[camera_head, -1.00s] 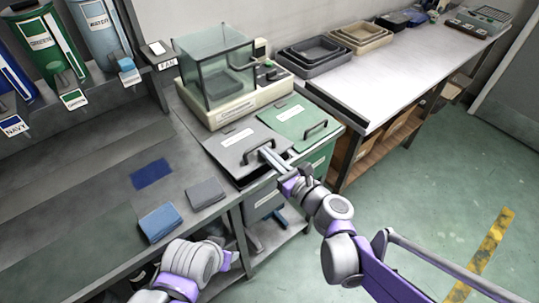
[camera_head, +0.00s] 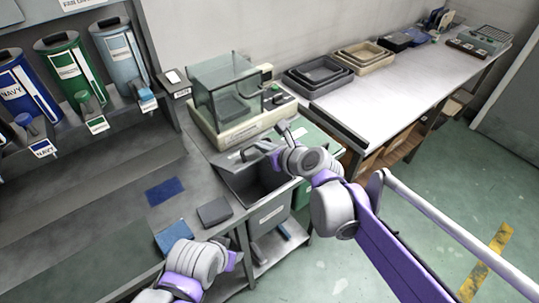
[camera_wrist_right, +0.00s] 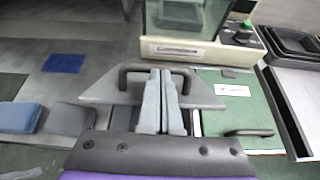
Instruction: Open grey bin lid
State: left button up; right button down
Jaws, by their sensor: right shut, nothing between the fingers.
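The grey bin lid (camera_head: 237,164) is raised and tilted up at its back edge, and the dark inside of the grey bin (camera_head: 270,214) shows below it. The lid's dark handle (camera_head: 258,147) is on its upper part. My right gripper (camera_head: 284,127) is shut and empty, above the bin beside the lid. In the right wrist view, the fingers (camera_wrist_right: 160,78) are together in front of the lid (camera_wrist_right: 105,92) and overlap the handle (camera_wrist_right: 130,69); contact cannot be told. My left arm is at the bottom, with its gripper not visible.
A glass-sided device (camera_head: 226,98) stands behind the lid. A green lid (camera_head: 322,144) is to the right, partly behind my right arm. Folded cloths (camera_head: 214,212) lie on the bench to the left. Nested trays (camera_head: 318,75) stand on the white table.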

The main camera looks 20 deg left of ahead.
pick_arm(q)
jog(key=shift+w+r+p, duration=0.25)
jog(key=shift+r+p, duration=0.35)
jog(key=shift+r, duration=0.3)
jog(key=shift+w+r+p, duration=0.2)
jog(key=shift+r+p, duration=0.4)
jog(key=shift+r, duration=0.25)
pick_arm(e)
jog(key=w+a+r, duration=0.6)
jog(key=a, duration=0.2)
jog(key=shift+w+a, duration=0.3)
jog(key=shift+a, duration=0.05)
jog(key=shift+d+r, duration=0.1)
